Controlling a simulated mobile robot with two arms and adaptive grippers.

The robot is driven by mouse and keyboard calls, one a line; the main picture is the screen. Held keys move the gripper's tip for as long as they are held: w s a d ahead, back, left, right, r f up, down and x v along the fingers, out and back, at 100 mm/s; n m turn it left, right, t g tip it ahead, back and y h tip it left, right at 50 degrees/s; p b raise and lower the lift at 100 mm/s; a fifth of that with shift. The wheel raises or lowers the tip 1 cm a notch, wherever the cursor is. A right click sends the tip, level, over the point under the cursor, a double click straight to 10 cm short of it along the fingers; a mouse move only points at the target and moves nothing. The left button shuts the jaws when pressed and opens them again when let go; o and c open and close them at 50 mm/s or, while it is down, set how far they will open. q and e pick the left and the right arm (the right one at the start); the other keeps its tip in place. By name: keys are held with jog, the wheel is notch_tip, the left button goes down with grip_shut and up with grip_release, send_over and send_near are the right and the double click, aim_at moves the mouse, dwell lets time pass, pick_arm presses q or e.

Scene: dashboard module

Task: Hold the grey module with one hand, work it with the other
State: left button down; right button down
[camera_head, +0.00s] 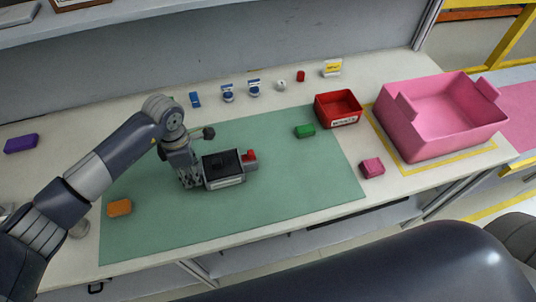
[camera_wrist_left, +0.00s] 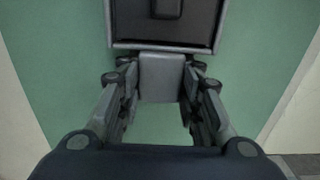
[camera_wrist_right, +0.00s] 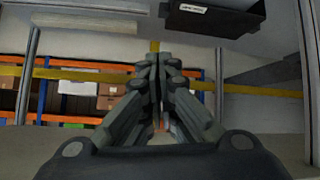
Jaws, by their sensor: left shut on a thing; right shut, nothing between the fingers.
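The grey module (camera_head: 224,169) lies on the green mat (camera_head: 290,190) in the head view. It has a dark top and a red part (camera_head: 249,155) at its right end. My left gripper (camera_head: 194,178) is shut on the module's left end. In the left wrist view the left gripper (camera_wrist_left: 160,85) has its fingers on either side of a grey block at the module's (camera_wrist_left: 165,46) near end. My right gripper (camera_wrist_right: 157,75) is shut and empty in the right wrist view, away from the module. Its fingers are not visible in the head view.
A green block (camera_head: 305,131) and an orange block (camera_head: 120,208) lie on the mat. A red bin (camera_head: 338,122), a pink block (camera_head: 372,168) and a large pink crate (camera_head: 440,140) are at right. Several small items line the back. The mat's front right is clear.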

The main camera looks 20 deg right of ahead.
jog(key=w+d+r+t+y, duration=0.1)
jog(key=w+d+r+t, duration=0.15)
jog(key=r, duration=0.65)
jog(key=w+d+r+t, duration=0.1)
jog(key=w+r+t, duration=0.25)
jog(key=r, duration=0.55)
jog(key=w+d+r+t+y, duration=0.1)
jog(key=w+r+t, duration=0.15)
jog(key=r, duration=0.75)
jog(key=w+a+m, duration=0.2)
jog(key=w+m, duration=0.1)
jog(key=w+a+m, duration=0.1)
jog(key=m, duration=0.1)
jog(key=shift+w+r, duration=0.1)
jog(key=shift+w, duration=0.1)
jog(key=w+a+m, duration=0.2)
jog(key=a+m, duration=0.1)
jog(key=m, duration=0.1)
jog(key=w+a+f+m+g+y, duration=0.1)
jog(key=w+a+m, duration=0.1)
jog(key=a+m, duration=0.1)
jog(key=w+a+f+m, duration=0.1)
jog(key=w+a+m, duration=0.2)
jog(key=m, duration=0.1)
jog(key=shift+a+f+m, duration=0.15)
jog(key=shift+a+m, duration=0.1)
jog(key=shift+m, duration=0.05)
jog(key=shift+w+a+f+m+g+y, duration=0.1)
jog(key=shift+w+a+m+g+y, duration=0.25)
jog(key=shift+a+m, duration=0.3)
